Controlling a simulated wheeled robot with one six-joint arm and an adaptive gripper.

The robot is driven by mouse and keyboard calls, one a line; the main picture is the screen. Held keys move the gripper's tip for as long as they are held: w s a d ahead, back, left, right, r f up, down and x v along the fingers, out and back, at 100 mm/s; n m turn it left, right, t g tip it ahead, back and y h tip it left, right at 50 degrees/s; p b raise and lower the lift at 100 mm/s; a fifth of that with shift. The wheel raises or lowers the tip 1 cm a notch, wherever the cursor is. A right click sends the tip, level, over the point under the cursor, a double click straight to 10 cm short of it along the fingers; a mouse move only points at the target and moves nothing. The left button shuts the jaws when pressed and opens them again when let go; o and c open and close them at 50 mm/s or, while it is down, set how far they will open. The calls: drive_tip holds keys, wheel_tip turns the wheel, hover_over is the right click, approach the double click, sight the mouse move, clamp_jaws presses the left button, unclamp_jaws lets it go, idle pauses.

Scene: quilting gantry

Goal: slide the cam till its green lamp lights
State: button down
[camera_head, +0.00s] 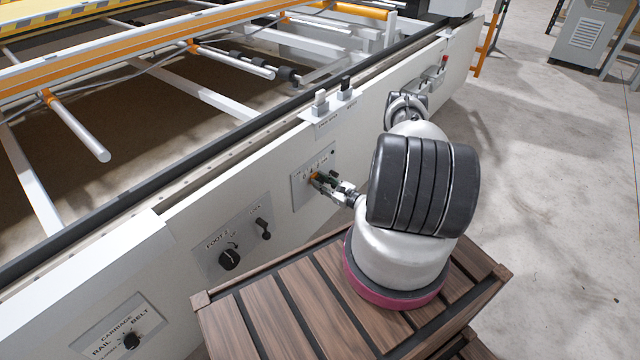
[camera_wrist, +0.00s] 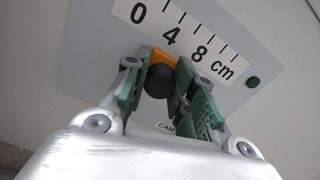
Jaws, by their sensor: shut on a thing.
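The cam has a black round knob (camera_wrist: 160,82) and an orange piece (camera_wrist: 162,60) above it, close to the 4 of the scale in the wrist view. My gripper (camera_wrist: 162,85) is shut on the cam, one green-padded finger at each side of the knob. The lamp (camera_wrist: 253,82) right of the scale is dark green and looks unlit. In the head view my gripper (camera_head: 328,184) is at the cam's grey panel (camera_head: 302,193) on the machine's side. The orange piece (camera_head: 314,176) shows there, while my fingers hide the knob.
A scale (camera_wrist: 200,30) marked 0, 4, 8 cm runs above the cam. The Foot 2 knob (camera_head: 229,260) and a black lever (camera_head: 264,228) lie left of the panel. A white switch (camera_head: 320,105) and a black one stand above. A slatted wooden crate (camera_head: 262,318) is below my arm.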

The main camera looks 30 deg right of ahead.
drive_tip(key=c, duration=1.1)
unclamp_jaws()
drive_tip(key=shift+w+d, duration=0.1)
drive_tip(key=shift+w, duration=0.2)
drive_tip(key=shift+c, duration=0.2)
drive_tip(key=v, duration=1.2)
drive_tip(key=shift+r, duration=0.1)
